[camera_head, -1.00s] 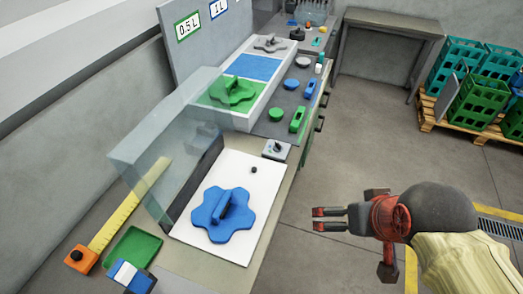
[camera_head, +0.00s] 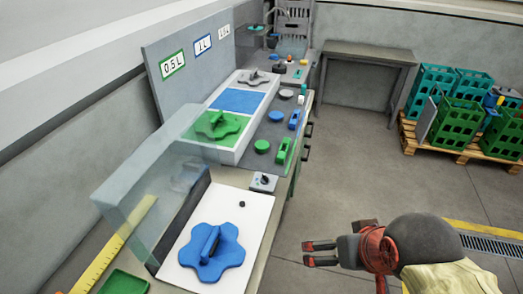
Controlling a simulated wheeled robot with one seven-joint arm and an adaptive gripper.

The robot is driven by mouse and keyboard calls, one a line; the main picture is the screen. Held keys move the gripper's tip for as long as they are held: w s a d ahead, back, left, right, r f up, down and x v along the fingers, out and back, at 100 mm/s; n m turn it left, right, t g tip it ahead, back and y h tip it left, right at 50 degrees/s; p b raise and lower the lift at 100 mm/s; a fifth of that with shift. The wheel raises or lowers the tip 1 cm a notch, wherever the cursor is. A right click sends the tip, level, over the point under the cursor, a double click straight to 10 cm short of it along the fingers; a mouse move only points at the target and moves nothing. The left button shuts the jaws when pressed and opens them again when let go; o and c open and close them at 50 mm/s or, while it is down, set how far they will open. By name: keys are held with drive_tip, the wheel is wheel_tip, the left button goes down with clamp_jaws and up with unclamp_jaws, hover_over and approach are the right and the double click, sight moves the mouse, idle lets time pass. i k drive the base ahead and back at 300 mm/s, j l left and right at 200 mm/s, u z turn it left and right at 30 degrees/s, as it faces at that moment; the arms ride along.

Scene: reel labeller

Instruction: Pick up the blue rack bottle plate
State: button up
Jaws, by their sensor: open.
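A blue lobed plate with an upright bar handle (camera_head: 211,252) lies on a white board (camera_head: 252,222) at the lower left, beside a clear tilted guard (camera_head: 160,175). I take it for the blue rack bottle plate. A blue square slot (camera_head: 238,101) in the white tray further back is bare. My gripper (camera_head: 305,253) is open and empty, over the floor to the right of the bench, fingers pointing left toward the blue plate and well apart from it.
A green lobed plate (camera_head: 220,125) and a grey one (camera_head: 254,78) sit in the white tray (camera_head: 234,150). Green and blue small parts lie right of it. A grey table (camera_head: 370,52) and bottle crates (camera_head: 461,118) stand behind. The floor between is clear.

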sight(276, 116)
drive_tip(key=i+l+u, duration=0.1)
drive_tip(key=i+l, duration=0.25)
drive_tip(key=i, duration=0.3)
drive_tip(key=i+l+u, duration=0.1)
drive_tip(key=i+l, duration=0.25)
drive_tip(key=i, duration=0.3)
drive_tip(key=i+l+u, duration=0.1)
drive_tip(key=i+l, duration=0.35)
drive_tip(key=i, duration=0.2)
drive_tip(key=i+l+u, duration=0.15)
drive_tip(key=i+l, duration=0.35)
drive_tip(key=i, duration=0.1)
